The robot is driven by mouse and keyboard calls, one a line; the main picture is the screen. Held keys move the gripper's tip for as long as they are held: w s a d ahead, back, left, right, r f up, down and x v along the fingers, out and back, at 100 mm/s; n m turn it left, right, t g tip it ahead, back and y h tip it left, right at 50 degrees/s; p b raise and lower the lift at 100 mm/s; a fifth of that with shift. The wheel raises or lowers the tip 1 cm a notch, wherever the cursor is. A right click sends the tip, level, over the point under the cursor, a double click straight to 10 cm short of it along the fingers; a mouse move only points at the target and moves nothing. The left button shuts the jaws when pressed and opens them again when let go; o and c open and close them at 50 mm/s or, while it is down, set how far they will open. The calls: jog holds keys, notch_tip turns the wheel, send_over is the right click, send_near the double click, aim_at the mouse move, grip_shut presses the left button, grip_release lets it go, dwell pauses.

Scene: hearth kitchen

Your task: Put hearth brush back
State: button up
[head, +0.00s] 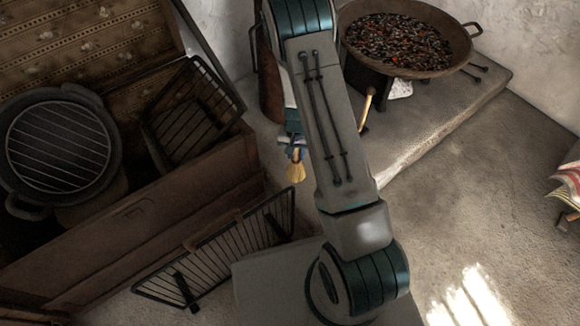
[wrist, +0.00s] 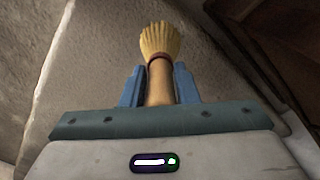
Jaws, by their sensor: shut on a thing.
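The hearth brush (wrist: 160,42) has pale yellow bristles, a dark red band and a light wooden handle. In the wrist view my gripper (wrist: 159,84) has its blue fingers shut on the handle, and the bristles stick out beyond the fingertips. In the head view the bristles of the brush (head: 296,171) hang below my gripper (head: 293,146), left of my arm link. The far end of the handle is hidden. The brush appears held near the hearth ledge (head: 420,140); its exact height is unclear.
A pan of embers (head: 400,42) stands on the ledge, with a wooden-handled tool (head: 367,108) below it. A brown upright object (head: 270,85) is partly behind my arm. An open chest (head: 150,215) with a grill pot (head: 60,145) and a black rack (head: 215,255) lie left.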

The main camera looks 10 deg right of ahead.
aim_at(291, 167)
jog(key=shift+a+f, duration=0.55)
jog(key=shift+a, duration=0.35)
jog(key=shift+s+f, duration=0.1)
jog(key=shift+f, duration=0.1)
jog(key=shift+f+b, duration=1.25)
jog(key=shift+f, duration=0.55)
jog(key=shift+f, duration=0.2)
jog(key=o, duration=1)
jog(key=shift+c, duration=0.2)
jog(key=shift+r, duration=0.15)
